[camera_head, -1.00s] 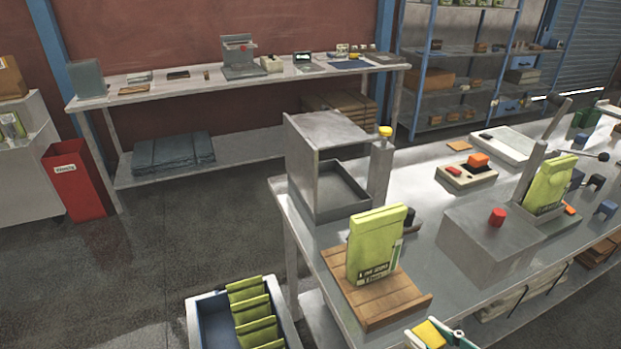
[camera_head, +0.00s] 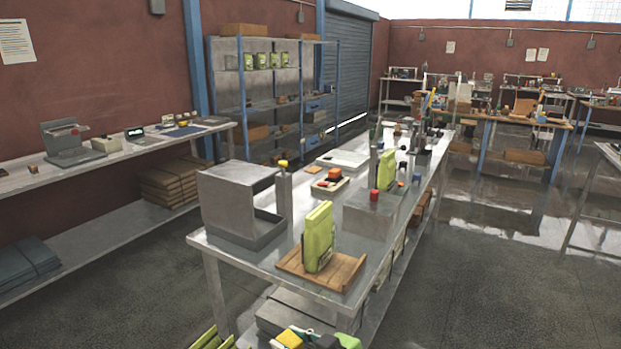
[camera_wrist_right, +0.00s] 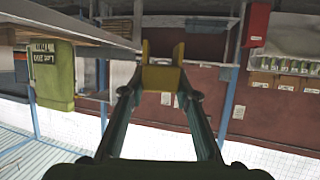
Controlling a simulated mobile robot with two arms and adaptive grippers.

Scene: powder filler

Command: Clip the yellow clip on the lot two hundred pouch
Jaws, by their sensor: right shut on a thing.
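The lot two hundred pouch (camera_head: 318,237) is lime green and stands upright on a wooden board (camera_head: 345,268) at the near end of the metal bench. It shows upside down at the left of the right wrist view (camera_wrist_right: 52,78), its label reading Lot 200. The yellow clip (camera_wrist_right: 163,76) is between the fingertips of my right gripper (camera_wrist_right: 161,84), which is shut on it. The clip is apart from the pouch. In the head view the yellow clip (camera_head: 289,339) is at the bottom edge, below the board, with most of the gripper cut off. My left gripper is not in view.
A grey open box (camera_head: 228,200) and a post with a yellow top (camera_head: 283,192) stand behind the board. A grey block (camera_head: 370,215) with a red knob and another green pouch (camera_head: 386,169) are farther along the bench (camera_head: 245,257). Green pouches (camera_head: 212,340) show at bottom left.

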